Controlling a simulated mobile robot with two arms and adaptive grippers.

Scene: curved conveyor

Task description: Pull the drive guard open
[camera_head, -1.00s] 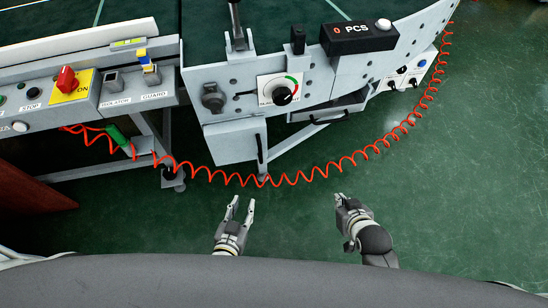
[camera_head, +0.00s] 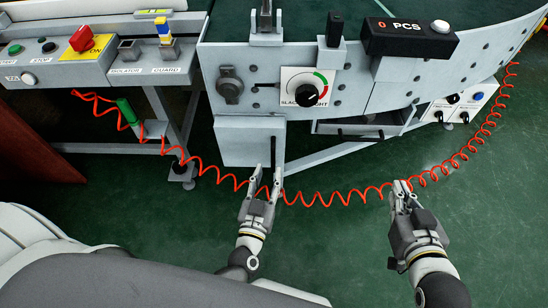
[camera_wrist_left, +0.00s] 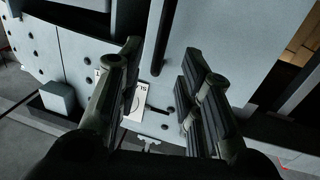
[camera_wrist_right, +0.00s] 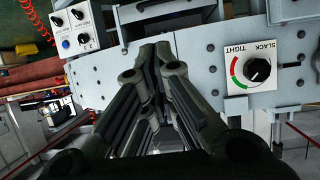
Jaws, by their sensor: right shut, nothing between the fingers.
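The drive guard appears to be the pale grey box-like panel (camera_head: 243,141) under the conveyor side in the head view. It looks shut, with a dark upright handle (camera_head: 273,153) at its right edge. My left gripper (camera_head: 267,178) is open, its fingertips just below and near the handle in the picture; I cannot tell if they touch it. In the left wrist view its fingers (camera_wrist_left: 160,55) are spread, and a dark bar (camera_wrist_left: 163,30) shows beyond them. My right gripper (camera_head: 403,187) is shut and empty, away to the right; its fingers are together in the right wrist view (camera_wrist_right: 158,52).
A coiled red cable (camera_head: 340,199) hangs across the front, passing behind my left gripper in the picture. A slack/tight knob (camera_head: 307,96) is above the guard. An open drawer-like tray (camera_head: 362,126) is right of it. Green floor (camera_head: 330,245) is clear between my arms.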

